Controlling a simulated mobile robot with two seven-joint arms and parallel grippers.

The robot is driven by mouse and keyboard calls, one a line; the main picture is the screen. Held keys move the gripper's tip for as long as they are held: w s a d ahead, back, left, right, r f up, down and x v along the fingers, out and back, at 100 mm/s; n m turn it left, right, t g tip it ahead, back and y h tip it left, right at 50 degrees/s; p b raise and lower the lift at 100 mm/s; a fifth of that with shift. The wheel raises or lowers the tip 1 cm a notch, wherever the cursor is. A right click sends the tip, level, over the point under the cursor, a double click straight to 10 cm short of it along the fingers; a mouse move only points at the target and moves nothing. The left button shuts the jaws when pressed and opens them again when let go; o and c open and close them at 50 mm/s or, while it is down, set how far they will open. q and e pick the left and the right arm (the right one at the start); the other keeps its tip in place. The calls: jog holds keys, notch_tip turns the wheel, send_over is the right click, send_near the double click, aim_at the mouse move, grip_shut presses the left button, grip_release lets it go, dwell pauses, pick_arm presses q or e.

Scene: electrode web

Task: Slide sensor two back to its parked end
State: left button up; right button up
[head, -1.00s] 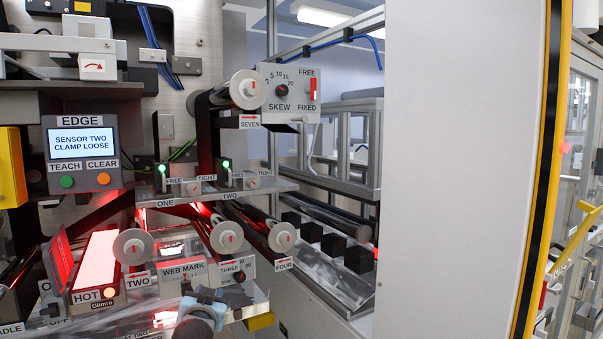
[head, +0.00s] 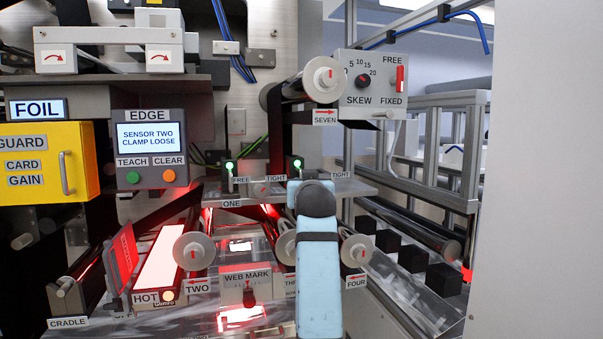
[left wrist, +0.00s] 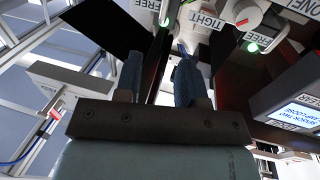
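Sensor two (head: 297,165) is a small dark block with a green light on the rail, right of sensor one (head: 229,168). My left arm rises in front of it and hides its clamp knob. The EDGE screen (head: 152,137) reads "SENSOR TWO CLAMP LOOSE". In the left wrist view, turned upside down, my left gripper (left wrist: 158,62) has its two blue fingers apart near the rail. A green light (left wrist: 165,20) shows just beyond the fingertips. I cannot tell whether the fingers touch sensor two. My right gripper is not in view.
Rail labels FREE and TIGHT flank sensor one's knob (head: 262,189). Rollers TWO (head: 194,251) and FOUR (head: 356,253) stick out below. The SKEW box (head: 370,85) is at upper right, the yellow guard (head: 45,160) at left. A white panel (head: 545,170) fills the right side.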

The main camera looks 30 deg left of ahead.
pick_arm(q)
jog(key=p, duration=0.4)
send_near(296, 172)
jog(key=w+d+x, duration=0.1)
jog(key=x, duration=0.4)
jog(key=shift+w+a+r, duration=0.15)
jog(key=shift+w+a, duration=0.05)
jog(key=shift+a, duration=0.1)
jog(key=shift+w+a, duration=0.1)
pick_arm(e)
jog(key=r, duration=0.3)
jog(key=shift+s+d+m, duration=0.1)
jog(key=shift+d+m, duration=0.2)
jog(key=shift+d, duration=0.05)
pick_arm(q)
grip_shut()
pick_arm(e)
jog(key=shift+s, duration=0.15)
